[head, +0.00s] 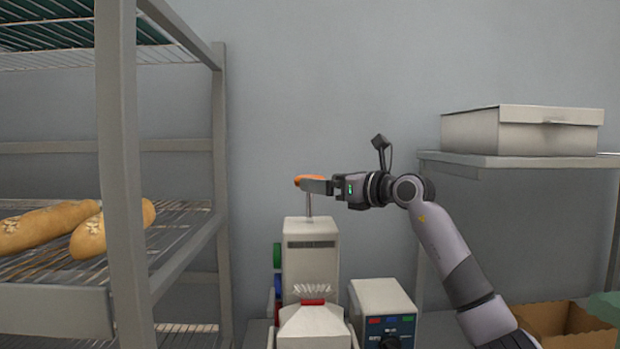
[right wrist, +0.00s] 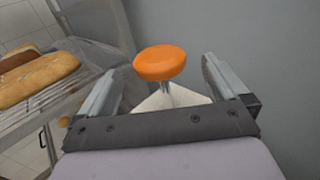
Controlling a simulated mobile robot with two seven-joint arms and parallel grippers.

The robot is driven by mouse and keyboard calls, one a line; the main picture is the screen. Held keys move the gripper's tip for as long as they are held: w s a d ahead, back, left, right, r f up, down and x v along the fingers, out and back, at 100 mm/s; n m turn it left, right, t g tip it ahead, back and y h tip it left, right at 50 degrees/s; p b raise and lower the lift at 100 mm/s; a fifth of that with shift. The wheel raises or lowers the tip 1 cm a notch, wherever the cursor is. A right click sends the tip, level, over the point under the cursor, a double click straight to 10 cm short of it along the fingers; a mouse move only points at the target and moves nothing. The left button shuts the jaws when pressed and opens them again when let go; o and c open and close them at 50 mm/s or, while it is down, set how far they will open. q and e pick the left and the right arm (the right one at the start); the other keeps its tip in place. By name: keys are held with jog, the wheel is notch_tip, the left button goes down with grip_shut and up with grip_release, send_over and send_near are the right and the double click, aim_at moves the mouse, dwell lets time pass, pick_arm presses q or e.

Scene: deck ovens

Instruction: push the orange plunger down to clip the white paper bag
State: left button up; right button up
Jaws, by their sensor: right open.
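The orange plunger (head: 309,180) is a round orange knob on a thin metal rod, standing up from the top of the pale clipping machine (head: 311,262). My right gripper (head: 316,187) is at the plunger's height. In the right wrist view the orange plunger (right wrist: 160,63) sits between the two spread fingers of the right gripper (right wrist: 158,82), with a gap on both sides. My left gripper is not in view.
A rack (head: 118,190) with long loaves (head: 45,226) stands at the left. A box with a dial (head: 383,308) is right of the machine. A shelf (head: 520,161) holding a lidded box (head: 545,130) and a cardboard box (head: 560,322) are at the right.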

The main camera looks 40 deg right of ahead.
aim_at(314, 176)
jog(key=w, duration=0.2)
jog(key=w+p, duration=0.1)
jog(key=w, duration=0.1)
jog(key=shift+a+r, duration=0.15)
jog(key=shift+a, duration=0.05)
jog(key=shift+w+a+p, duration=0.1)
jog(key=shift+w+p, duration=0.2)
jog(key=shift+w, duration=0.35)
jog(key=shift+c, duration=0.3)
